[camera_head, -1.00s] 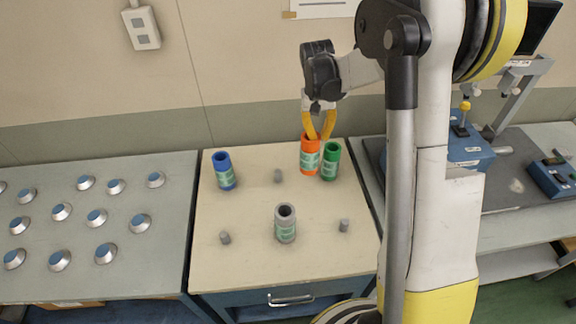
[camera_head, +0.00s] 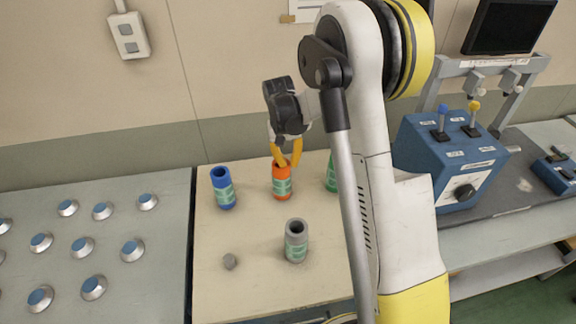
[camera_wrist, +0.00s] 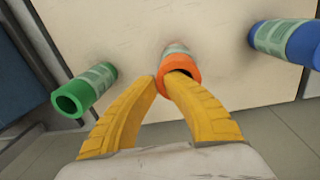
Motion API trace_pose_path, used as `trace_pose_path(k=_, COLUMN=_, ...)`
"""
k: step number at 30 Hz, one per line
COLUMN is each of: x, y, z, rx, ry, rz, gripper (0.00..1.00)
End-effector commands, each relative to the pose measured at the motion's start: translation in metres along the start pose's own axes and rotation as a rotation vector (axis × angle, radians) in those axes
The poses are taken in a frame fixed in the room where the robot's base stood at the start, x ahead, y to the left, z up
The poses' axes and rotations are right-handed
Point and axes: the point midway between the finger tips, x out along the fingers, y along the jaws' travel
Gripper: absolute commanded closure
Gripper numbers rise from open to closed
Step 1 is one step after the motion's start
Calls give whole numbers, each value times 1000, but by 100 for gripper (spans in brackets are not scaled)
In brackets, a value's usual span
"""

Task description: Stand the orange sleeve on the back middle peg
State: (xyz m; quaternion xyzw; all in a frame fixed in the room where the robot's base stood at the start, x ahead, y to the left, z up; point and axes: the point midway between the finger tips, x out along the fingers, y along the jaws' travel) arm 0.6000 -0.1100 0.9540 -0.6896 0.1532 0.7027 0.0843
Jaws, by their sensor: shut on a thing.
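The orange sleeve (camera_head: 282,188), with a pale green label, is upright at the back middle of the cream table. My gripper (camera_head: 287,162) is above it, pointing down and shut on its rim. In the wrist view, the right finger of my gripper (camera_wrist: 161,80) goes into the mouth of the orange sleeve (camera_wrist: 178,65) and the left finger is outside the wall. The back middle peg is not visible; the sleeve covers about where it stood. I cannot tell whether the sleeve is seated around it or just above it.
A blue sleeve (camera_head: 223,190) stands at back left, a green sleeve (camera_head: 332,174) at back right, partly behind my arm, and a grey sleeve (camera_head: 296,242) in front. A bare grey peg (camera_head: 230,261) is at front left. A blue control box (camera_head: 450,165) stands right.

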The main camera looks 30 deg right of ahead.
Motion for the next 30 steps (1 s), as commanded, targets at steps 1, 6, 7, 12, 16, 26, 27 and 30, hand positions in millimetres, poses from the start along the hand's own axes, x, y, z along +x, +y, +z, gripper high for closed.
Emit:
trace_pose_path(k=1, x=-1, y=0, z=0, rx=0, ry=0, rz=0, gripper=100)
trace_pose_path(k=6, x=-1, y=0, z=0, rx=0, ry=0, rz=0, gripper=100)
trace_pose_path(k=7, x=0, y=0, z=0, rx=0, ry=0, rz=0, gripper=100)
trace_pose_path(k=12, x=1, y=0, z=0, rx=0, ry=0, rz=0, gripper=72)
trace_pose_path(k=16, x=1, y=0, z=0, rx=0, ry=0, rz=0, gripper=72)
trace_pose_path(k=26, x=-24, y=0, z=0, rx=0, ry=0, rz=0, gripper=72)
trace_pose_path(k=27, x=-33, y=0, z=0, rx=0, ry=0, rz=0, gripper=72)
trace_pose_path(k=30, x=-57, y=0, z=0, rx=0, ry=0, rz=0, gripper=72)
